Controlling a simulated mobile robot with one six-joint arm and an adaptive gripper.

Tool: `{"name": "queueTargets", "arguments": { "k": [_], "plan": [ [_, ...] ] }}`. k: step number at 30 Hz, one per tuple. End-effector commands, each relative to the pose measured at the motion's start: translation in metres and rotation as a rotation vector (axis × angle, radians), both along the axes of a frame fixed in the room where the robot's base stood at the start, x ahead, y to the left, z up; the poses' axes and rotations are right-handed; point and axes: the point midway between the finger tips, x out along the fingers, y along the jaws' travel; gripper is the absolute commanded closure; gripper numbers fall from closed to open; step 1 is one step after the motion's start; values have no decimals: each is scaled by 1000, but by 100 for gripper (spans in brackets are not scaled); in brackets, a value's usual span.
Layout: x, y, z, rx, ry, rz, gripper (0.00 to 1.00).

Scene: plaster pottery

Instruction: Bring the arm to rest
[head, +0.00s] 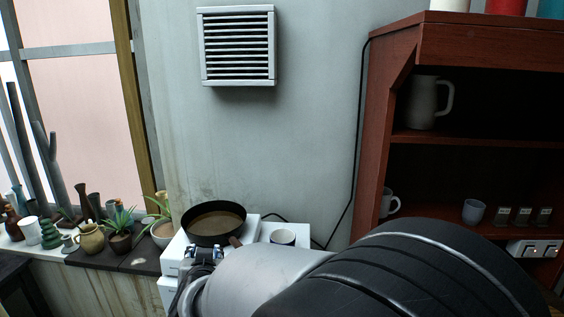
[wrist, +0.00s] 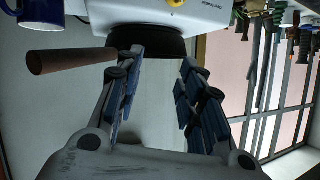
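My gripper (head: 204,258) is at the lower middle of the head view, in front of a white appliance and partly hidden by my arm. In the wrist view, which looks upside down, my gripper (wrist: 159,64) has its fingers spread apart with nothing held between them. A dark pan (head: 214,224) with brown contents sits on the appliance just beyond the gripper. The pan (wrist: 152,42) also shows past the fingertips in the wrist view, its brown handle (wrist: 72,58) pointing left. I cannot tell whether a finger touches the pan.
The white appliance (wrist: 130,14) carries the pan. A mug (head: 283,238) stands right of it. Potted plants and vases, including a tan jug (head: 90,238), crowd the windowsill at left. A red-brown shelf (head: 388,110) with a pitcher (head: 423,103) and cups stands at right. A vent (head: 238,46) hangs above.

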Motion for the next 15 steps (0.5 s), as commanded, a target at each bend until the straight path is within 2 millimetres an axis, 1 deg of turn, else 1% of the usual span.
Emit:
{"name": "queueTargets", "arguments": {
  "k": [1,2,3,5,6,7,8,9,11,12,14,15],
  "plan": [
    [-5,-23,12,21,27,23,65],
    [-11,-35,16,26,51,40,65],
    [-21,-50,20,28,83,63,65],
    [-39,-75,25,25,131,90,65],
    [-52,-93,26,17,165,102,65],
    [-64,-107,25,10,192,109,65],
    [-76,-121,24,-2,220,114,65],
    [-94,-139,20,-18,258,115,65],
    [-122,-169,13,-48,319,108,65],
    [-143,-189,6,-69,362,96,65],
    [-175,-219,-5,-106,429,69,65],
    [-196,-237,-14,-128,472,45,65]
  ]
}}
